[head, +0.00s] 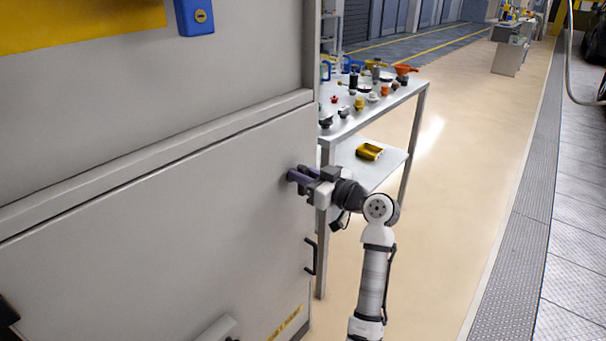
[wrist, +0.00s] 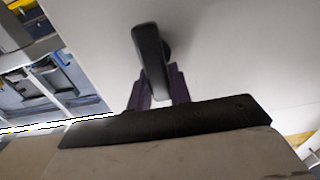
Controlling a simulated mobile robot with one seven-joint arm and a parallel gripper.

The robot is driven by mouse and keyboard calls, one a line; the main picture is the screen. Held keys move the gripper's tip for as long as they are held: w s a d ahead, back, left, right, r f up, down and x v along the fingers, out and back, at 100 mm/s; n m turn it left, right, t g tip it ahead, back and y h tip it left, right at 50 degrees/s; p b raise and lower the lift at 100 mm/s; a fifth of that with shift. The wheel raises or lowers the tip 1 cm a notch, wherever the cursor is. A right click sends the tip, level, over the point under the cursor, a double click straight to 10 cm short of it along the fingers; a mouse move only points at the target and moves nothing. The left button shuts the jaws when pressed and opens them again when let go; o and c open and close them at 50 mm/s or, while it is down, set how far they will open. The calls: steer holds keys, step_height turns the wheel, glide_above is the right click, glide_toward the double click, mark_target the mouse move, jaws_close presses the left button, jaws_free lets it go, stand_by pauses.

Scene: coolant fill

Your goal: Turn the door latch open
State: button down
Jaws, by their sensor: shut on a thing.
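The door latch (wrist: 148,50) is a dark, rounded lever handle on a pale door panel (wrist: 220,60), seen in the wrist view. It is a little tilted in that picture, and its round base shows just behind it. My gripper (wrist: 158,88) has purple fingers on both sides of the latch's lower end and is shut on it. In the head view my gripper (head: 293,175) reaches the right part of the grey cabinet door (head: 170,220), and its fingers hide most of the latch there.
A black pull handle (head: 311,256) is on the cabinet's right edge, below my gripper. The floor to the right is clear.

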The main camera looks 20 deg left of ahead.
steer(key=shift+m, duration=0.3)
steer(key=m+p, duration=0.2)
steer(key=m, duration=0.1)
steer(key=shift+w+d, duration=0.1)
steer(key=shift+w, duration=0.2)
steer(key=m+p, duration=0.1)
steer(key=m, duration=0.2)
steer(key=m+p, duration=0.1)
steer(key=m, duration=0.1)
steer(key=shift+w+d+f+p, duration=0.1)
steer(key=shift+w+p, duration=0.2)
steer(key=shift+p, duration=0.05)
steer(key=m+p, duration=0.2)
steer(key=m, duration=0.1)
steer(key=m+p, duration=0.2)
steer(key=shift+w+d+f, duration=0.1)
steer(key=shift+w+f, duration=0.15)
steer(key=shift+f, duration=0.1)
steer(key=shift+f+m+p, duration=0.25)
steer(key=shift+m+p, duration=0.5)
steer(key=shift+m, duration=0.3)
steer(key=shift+f+m+p, duration=0.2)
steer(key=shift+m+p, duration=0.5)
steer(key=shift+m, duration=0.35)
steer(key=shift+f, duration=0.1)
steer(key=c, duration=1.3)
jaws_free()
